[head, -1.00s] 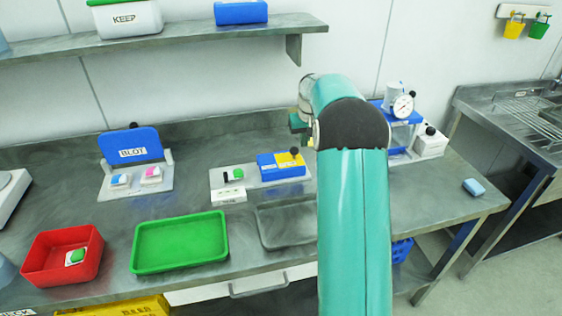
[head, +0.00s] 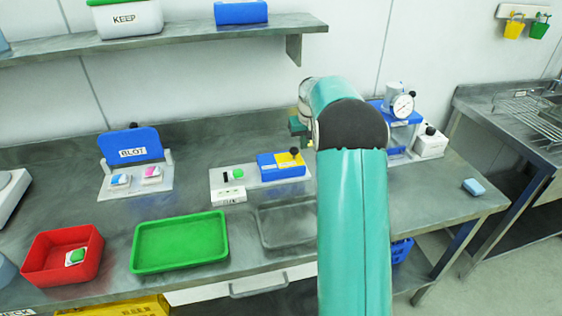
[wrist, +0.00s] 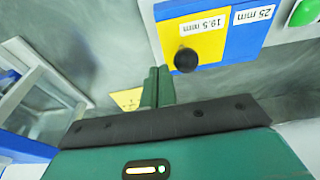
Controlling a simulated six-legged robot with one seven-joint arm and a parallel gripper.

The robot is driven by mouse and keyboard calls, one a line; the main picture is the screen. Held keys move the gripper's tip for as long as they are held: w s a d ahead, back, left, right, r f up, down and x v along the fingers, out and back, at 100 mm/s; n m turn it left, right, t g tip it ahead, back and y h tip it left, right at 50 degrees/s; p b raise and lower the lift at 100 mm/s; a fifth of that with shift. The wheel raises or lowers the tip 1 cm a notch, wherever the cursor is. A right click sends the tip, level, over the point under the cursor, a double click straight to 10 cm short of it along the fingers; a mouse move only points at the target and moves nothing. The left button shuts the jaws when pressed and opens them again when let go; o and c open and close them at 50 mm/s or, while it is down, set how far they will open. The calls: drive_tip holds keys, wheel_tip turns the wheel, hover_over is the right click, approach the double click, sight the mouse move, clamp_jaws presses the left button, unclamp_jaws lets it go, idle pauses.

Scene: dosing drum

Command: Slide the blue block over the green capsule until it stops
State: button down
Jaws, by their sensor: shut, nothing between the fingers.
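The blue block (head: 267,171) sits on a pale plate (head: 217,181) on the bench. It has a yellow part and an upright black knob (head: 294,151). The green capsule (head: 238,174) lies on the same plate, left of the block and apart from it. In the wrist view the blue block (wrist: 225,58) shows labels "19.5 mm" and "25 mm", with the black knob (wrist: 186,60) and the green capsule (wrist: 306,11) at the upper right. My gripper (wrist: 156,82) is shut and empty, beside the knob in that view. In the head view my arm partly hides it.
A green tray (head: 180,268), a red bin (head: 34,258) and a grey tray (head: 285,245) stand in front. A blue "BLOT" stand (head: 131,138) is at left. A dial gauge device (head: 403,106) stands right of my arm. A shelf (head: 170,38) runs above.

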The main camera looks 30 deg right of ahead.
sight(271, 161)
drive_tip(key=shift+f, duration=1.75)
drive_tip(key=shift+a, duration=0.1)
drive_tip(key=shift+w+a, duration=0.55)
drive_tip(key=shift+a, duration=1.45)
drive_tip(key=shift+w+a, duration=0.5)
drive_tip(key=shift+a, duration=1.55)
drive_tip(key=shift+w+a, duration=0.55)
drive_tip(key=shift+a, duration=1.45)
drive_tip(key=shift+s+d, duration=0.2)
drive_tip(key=shift+d, duration=0.5)
wheel_tip(271, 161, up, 8)
drive_tip(key=shift+s, duration=0.1)
